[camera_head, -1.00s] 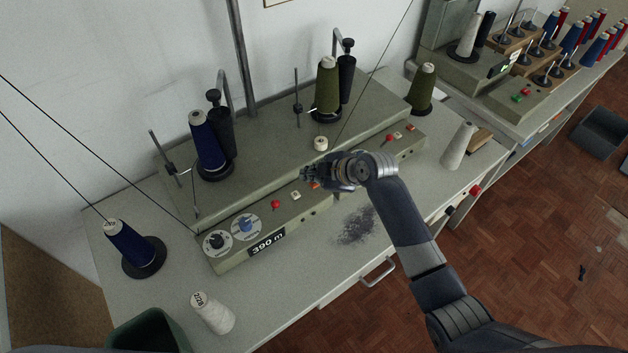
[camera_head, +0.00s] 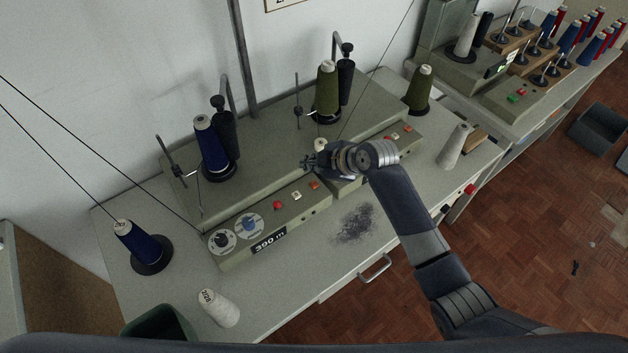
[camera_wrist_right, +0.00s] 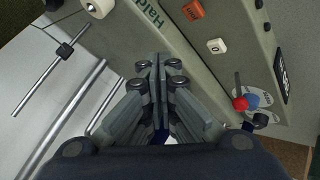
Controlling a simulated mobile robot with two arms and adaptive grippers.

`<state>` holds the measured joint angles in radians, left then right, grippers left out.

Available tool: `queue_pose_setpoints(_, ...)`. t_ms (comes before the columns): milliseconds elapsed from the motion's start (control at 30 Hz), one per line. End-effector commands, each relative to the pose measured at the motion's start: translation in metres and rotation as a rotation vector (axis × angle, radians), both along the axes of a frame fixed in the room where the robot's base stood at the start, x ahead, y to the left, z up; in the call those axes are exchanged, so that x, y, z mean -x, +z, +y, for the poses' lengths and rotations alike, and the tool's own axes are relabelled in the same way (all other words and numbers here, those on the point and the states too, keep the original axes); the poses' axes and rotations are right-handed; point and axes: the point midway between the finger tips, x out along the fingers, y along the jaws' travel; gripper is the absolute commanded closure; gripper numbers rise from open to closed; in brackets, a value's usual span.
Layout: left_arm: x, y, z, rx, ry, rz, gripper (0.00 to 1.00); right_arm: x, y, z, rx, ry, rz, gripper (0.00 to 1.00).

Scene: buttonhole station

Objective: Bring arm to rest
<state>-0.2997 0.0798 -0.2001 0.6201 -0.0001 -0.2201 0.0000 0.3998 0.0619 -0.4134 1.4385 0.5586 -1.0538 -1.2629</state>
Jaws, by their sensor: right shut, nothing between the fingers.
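My right gripper (camera_head: 312,163) hangs over the grey winding machine (camera_head: 262,153), above its front panel near the middle. It also shows in the right wrist view (camera_wrist_right: 158,62), with its fingers together and nothing between them. My right arm reaches in from the lower right of the head view. My left gripper is not in view.
The machine carries a blue cone (camera_head: 211,146) and an olive cone (camera_head: 327,88). Grey lint (camera_head: 355,223) lies in front. Threads run up left.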

Motion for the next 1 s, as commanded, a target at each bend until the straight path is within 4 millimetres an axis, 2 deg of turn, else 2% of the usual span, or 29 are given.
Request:
queue_pose_setpoints(700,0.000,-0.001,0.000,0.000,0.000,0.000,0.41,0.004,-0.003,-0.001,-0.003,-0.009,0.011,1.00)
queue_pose_setpoints(767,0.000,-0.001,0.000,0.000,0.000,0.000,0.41,0.012,-0.007,-0.004,-0.010,-0.029,0.033,1.00)
queue_pose_setpoints(867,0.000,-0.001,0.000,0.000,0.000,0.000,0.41,0.040,-0.020,-0.015,-0.030,-0.105,0.105,1.00)
queue_pose_setpoints(1000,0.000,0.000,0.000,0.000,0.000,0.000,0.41,0.098,-0.038,-0.045,-0.067,-0.296,0.250,1.00)
